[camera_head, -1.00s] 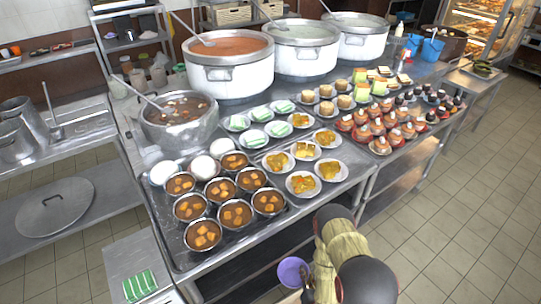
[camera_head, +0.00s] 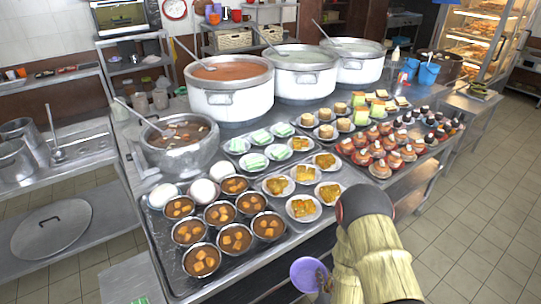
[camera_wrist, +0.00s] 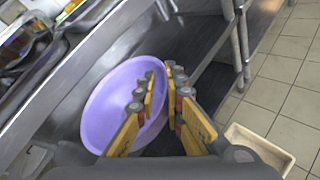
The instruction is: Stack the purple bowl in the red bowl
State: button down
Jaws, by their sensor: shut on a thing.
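The purple bowl (camera_head: 306,274) is at the lower middle of the head view, in front of the steel table's near edge. In the wrist view the purple bowl (camera_wrist: 108,112) is large and tilted, its inside facing the camera. My gripper (camera_wrist: 160,88) is shut on its rim, with the yellow fingers on either side of the wall. In the head view my gripper (camera_head: 323,281) shows only partly, beside the bowl's right edge and below my arm. I cannot make out a red bowl for certain; a small red vessel (camera_head: 236,15) stands on the back shelf.
Large stockpots (camera_head: 228,90) stand behind. A beige bin (camera_wrist: 260,146) is on the floor at right. The tiled floor at right is mostly clear.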

jog(key=r, duration=0.2)
jog(key=w+r, duration=0.1)
jog(key=r, duration=0.1)
jog(key=w+r, duration=0.1)
jog(key=r, duration=0.1)
jog(key=shift+w+d+r, duration=0.2)
jog(key=shift+d+r, duration=0.15)
